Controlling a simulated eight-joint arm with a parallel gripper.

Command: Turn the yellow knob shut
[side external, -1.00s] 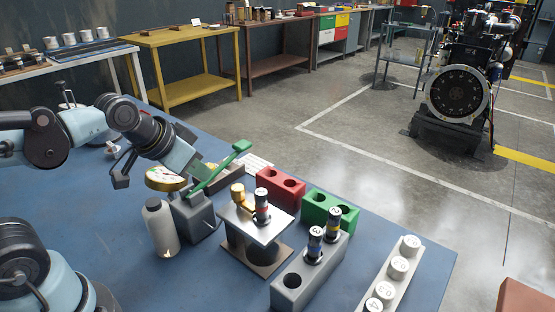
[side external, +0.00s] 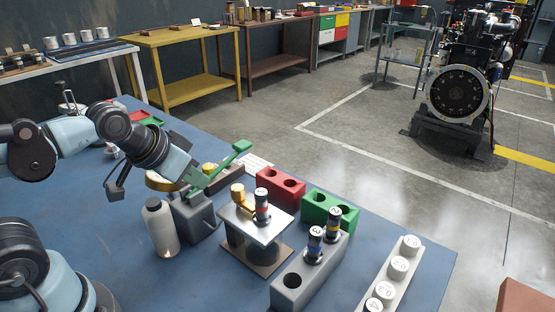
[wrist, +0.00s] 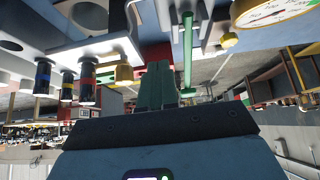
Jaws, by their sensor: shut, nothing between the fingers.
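A small yellow knob (side external: 209,168) shows just behind my gripper (side external: 198,180), beside the partly hidden dial gauge (side external: 160,181). In the wrist view the yellow knob (wrist: 228,40) is right of the green lever (wrist: 188,50), near the gauge (wrist: 272,10). My gripper's green fingers (wrist: 158,88) are shut and empty, left of that lever. In the side view they overlap the lever (side external: 232,154) above the grey tester block (side external: 197,215); contact cannot be told. A second brass-yellow knob (side external: 238,192) sits on the metal stand (side external: 262,222), right of my gripper.
A pale bottle (side external: 160,228) stands left of the tester. Red (side external: 281,187), green (side external: 329,210) and grey (side external: 300,280) holed blocks are to the right, some holding injectors. A white strip with numbered caps (side external: 390,275) lies near the blue table's right edge.

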